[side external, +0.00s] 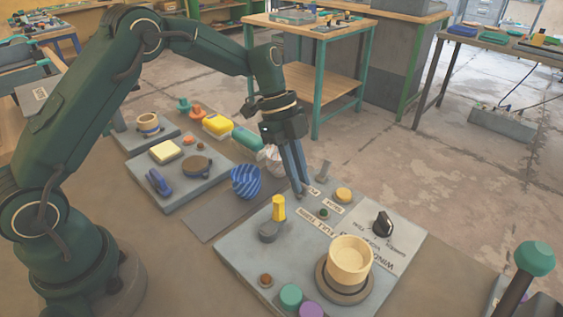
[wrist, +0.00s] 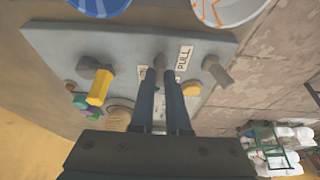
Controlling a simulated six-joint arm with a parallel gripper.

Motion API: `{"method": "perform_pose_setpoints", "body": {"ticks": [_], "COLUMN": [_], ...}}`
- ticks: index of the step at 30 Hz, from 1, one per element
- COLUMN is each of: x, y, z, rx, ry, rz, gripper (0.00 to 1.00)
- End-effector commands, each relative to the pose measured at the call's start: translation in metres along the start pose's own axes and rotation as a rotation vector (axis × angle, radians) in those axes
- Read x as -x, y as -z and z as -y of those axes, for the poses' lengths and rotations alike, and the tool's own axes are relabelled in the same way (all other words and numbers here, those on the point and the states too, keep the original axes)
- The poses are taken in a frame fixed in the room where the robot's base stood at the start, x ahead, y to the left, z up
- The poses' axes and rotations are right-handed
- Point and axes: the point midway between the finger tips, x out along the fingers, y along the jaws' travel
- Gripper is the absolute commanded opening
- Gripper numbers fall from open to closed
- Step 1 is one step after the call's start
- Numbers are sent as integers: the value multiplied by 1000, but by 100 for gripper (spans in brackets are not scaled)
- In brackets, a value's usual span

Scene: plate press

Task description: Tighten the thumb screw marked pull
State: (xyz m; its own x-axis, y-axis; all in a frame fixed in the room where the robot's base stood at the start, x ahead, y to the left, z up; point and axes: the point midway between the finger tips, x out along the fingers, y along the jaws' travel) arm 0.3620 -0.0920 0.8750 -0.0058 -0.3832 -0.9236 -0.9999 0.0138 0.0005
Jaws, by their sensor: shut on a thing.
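My gripper (side external: 302,190) points down at the far edge of the grey panel (side external: 240,262). In the wrist view my gripper (wrist: 162,75) is shut on a small grey thumb screw (wrist: 168,61), which stands beside the white PULL label (wrist: 184,57). The fingers cover part of the screw, and in the side view they hide it. Another grey thumb screw (side external: 323,171) stands apart, on the other side of the label; it also shows in the wrist view (wrist: 217,70).
Near the fingers are a yellow-handled switch (side external: 279,208), a yellow button (side external: 344,195) and a black knob (side external: 383,224). A large wooden knob (side external: 350,258) rises from the panel. A blue striped cup (side external: 246,181) and a white-and-orange cup (wrist: 222,8) stand off the panel's edge.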

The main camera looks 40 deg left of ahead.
Motion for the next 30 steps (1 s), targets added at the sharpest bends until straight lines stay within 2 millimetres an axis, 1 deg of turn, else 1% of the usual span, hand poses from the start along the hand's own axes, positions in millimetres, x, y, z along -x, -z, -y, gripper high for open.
{"method": "perform_pose_setpoints", "body": {"ticks": [9,10,11,12,22,25,30], "x": [0,0,0,0,3,13,37], "y": [-1,-1,-1,-1,0,0,-1], "z": [0,0,0,0,0,1,1], "rx": [-4,-4,-4,-3,-2,-3,-2], "ry": [-1,-1,-1,-1,1,4,5], "rz": [4,3,3,3,1,1,2], "gripper": [0,25,37,44,44,44,44]}}
